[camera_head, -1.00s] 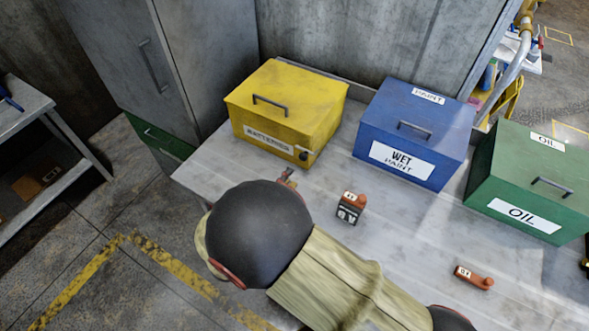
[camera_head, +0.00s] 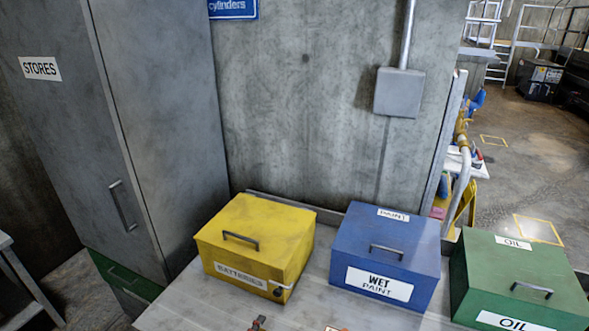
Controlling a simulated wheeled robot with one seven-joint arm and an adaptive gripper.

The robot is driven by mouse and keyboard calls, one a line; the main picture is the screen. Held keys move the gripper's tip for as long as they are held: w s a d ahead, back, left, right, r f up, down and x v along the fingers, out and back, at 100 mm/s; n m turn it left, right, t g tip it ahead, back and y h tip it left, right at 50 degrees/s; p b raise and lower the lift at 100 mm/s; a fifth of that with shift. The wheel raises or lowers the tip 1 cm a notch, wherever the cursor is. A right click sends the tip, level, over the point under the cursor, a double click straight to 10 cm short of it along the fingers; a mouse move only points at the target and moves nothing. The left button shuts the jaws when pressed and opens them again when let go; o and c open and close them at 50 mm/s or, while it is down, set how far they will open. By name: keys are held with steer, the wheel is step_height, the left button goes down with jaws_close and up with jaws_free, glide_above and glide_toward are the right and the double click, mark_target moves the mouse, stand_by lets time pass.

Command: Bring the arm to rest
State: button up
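Only a small reddish and grey tip of my gripper (camera_head: 259,323) shows at the bottom edge of the head view, over the table in front of the yellow box. The rest of my gripper and arm is out of the picture, so whether its fingers are open or shut does not show.
A yellow batteries box (camera_head: 256,245), a blue wet paint box (camera_head: 386,255) and a green oil box (camera_head: 517,277) stand closed along the grey table (camera_head: 190,305). A grey stores cabinet (camera_head: 150,130) stands left. A concrete wall (camera_head: 300,100) rises behind.

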steer(key=s+d+f+g, duration=0.1)
steer(key=d, duration=0.1)
steer(key=s+d+f+n+g+h, duration=0.1)
steer(key=s+d+f+g+h, duration=0.1)
steer(key=d+f, duration=0.1)
steer(key=shift+s+d, duration=0.35)
steer(key=s+d+g, duration=0.2)
steer(key=shift+s+d+h, duration=0.2)
steer(key=shift+d+h, duration=0.1)
steer(key=shift+h, duration=0.1)
steer(key=s+d+g, duration=0.1)
steer(key=s+d+m+g, duration=0.1)
steer(key=d+g, duration=0.1)
steer(key=s+d+r+g, duration=0.1)
steer(key=g, duration=0.1)
steer(key=shift+s+d+m, duration=0.3)
steer(key=shift+s+d, duration=0.05)
steer(key=s+d+r+m+g+y, duration=0.4)
steer(key=s+r+m+g+y, duration=0.1)
steer(key=s+r, duration=0.1)
steer(key=d+r+m+t+y, duration=0.2)
steer(key=d+r+m, duration=0.2)
steer(key=d+r, duration=0.2)
steer(key=d+r+m+t+y, duration=0.2)
steer(key=d+r+m, duration=0.3)
steer(key=r, duration=0.6)
steer(key=shift+w+d+r+t+y, duration=0.2)
steer(key=shift+w+d+t+y, duration=0.1)
steer(key=shift+d, duration=0.1)
steer(key=shift+c, duration=0.8)
